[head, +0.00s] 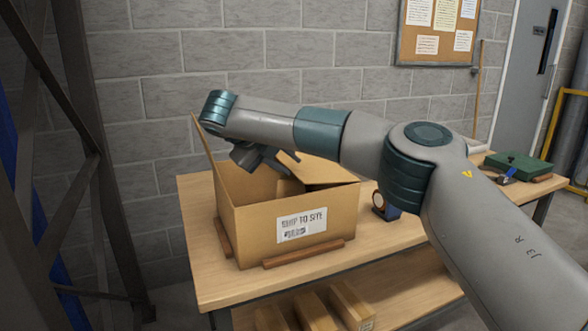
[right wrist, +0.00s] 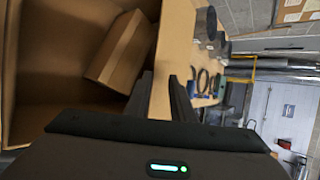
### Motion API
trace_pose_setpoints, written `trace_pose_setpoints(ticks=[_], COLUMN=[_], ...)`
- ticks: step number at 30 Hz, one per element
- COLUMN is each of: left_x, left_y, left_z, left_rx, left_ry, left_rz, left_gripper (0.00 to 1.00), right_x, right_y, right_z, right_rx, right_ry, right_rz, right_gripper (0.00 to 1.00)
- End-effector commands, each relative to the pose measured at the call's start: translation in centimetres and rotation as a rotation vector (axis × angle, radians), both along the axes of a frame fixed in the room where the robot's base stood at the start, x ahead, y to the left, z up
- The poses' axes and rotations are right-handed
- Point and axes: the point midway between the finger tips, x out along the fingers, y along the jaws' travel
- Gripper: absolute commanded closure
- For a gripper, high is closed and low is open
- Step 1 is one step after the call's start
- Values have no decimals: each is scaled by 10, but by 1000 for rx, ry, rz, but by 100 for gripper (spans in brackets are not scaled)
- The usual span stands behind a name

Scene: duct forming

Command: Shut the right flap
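An open cardboard carton (head: 250,225) with a "SHIP TO SITE" label stands on the workbench. A flap stands upright at its left end. At its right end, a cardboard panel (head: 338,187) slopes near the rim, partly hidden by my arm. My right gripper (head: 270,160) is above the carton's opening, pointing down, with its fingers apart. In the right wrist view, a cardboard panel (right wrist: 174,45) shows between the two fingers (right wrist: 163,100); I cannot tell whether they touch it. A smaller brown box (right wrist: 120,48) lies inside the carton. My left gripper is not in view.
Wooden strips (head: 304,253) lie along the carton's base on the workbench (head: 215,285). A tape dispenser (head: 384,206) stands right of the carton, and a green case (head: 518,165) lies at the far right. A dark metal rack (head: 95,150) stands at left.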

Motion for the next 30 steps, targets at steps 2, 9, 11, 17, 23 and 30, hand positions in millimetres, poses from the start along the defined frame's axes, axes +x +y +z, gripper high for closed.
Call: trace_pose_setpoints(ticks=[2, 9, 11, 17, 23, 30], left_x=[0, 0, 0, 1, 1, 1], left_y=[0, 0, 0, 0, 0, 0], left_z=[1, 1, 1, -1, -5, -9], left_rx=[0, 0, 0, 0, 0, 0], left_ry=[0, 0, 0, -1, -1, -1], left_rz=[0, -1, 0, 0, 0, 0], left_gripper=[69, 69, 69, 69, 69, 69], right_x=[-1, -1, -1, -4, -12, -21], right_y=[1, 1, 1, 5, 13, 23], right_z=[2, 3, 3, 3, 5, 6], right_rx=[0, 0, 0, 0, 0, 0], right_ry=[-2, -2, -2, -3, -4, -3], right_rz=[0, 0, 0, 0, 2, 2], right_gripper=[78, 78, 78, 78, 78, 78])
